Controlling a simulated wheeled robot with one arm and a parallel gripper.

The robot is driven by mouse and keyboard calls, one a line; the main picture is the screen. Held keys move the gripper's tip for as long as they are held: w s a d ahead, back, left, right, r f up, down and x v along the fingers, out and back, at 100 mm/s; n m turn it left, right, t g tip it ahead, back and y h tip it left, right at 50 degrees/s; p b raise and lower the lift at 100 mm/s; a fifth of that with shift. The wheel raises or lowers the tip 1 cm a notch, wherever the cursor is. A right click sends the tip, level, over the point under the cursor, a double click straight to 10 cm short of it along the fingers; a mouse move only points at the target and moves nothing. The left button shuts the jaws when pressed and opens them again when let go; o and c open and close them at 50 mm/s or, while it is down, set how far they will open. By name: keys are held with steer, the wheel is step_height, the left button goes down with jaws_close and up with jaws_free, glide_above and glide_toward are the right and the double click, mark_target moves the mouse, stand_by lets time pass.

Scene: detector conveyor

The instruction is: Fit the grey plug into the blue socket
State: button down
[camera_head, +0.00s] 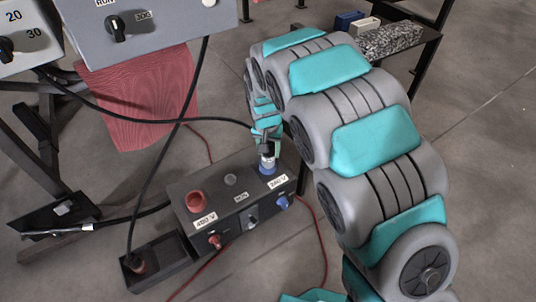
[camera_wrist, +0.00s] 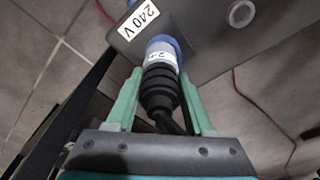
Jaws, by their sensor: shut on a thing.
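The grey plug shows in the wrist view as a pale labelled band (camera_wrist: 160,59) with a dark ribbed boot and cable behind it. My gripper (camera_wrist: 159,80) is shut on the plug, one green finger on each side. The blue socket (camera_wrist: 162,42) is right at the plug's front end, in line with it. In the head view, my gripper (camera_head: 266,142) points down over the blue socket (camera_head: 268,169) on the black box, with the plug (camera_head: 267,158) upright between them. Plug and socket look touching; I cannot tell how deep the plug sits.
The black box (camera_head: 240,189) has a red socket (camera_head: 196,201), a "480 V" label, a "240 V" label and front knobs. A black tray (camera_head: 160,262) stands beside it. Dark cables hang at left, and a red cable (camera_head: 318,225) lies on the floor.

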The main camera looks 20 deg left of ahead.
mark_target(268, 154)
steer(key=shift+w+a, duration=0.3)
steer(key=shift+w, duration=0.3)
step_height(268, 154, down, 4)
steer(key=shift+s+d+b, duration=0.1)
steer(key=shift+s+b, duration=0.05)
steer(key=shift+b, duration=0.2)
steer(key=c, duration=0.7)
jaws_free()
steer(key=o, duration=0.4)
steer(key=shift+r, duration=0.1)
steer(key=shift+r, duration=0.1)
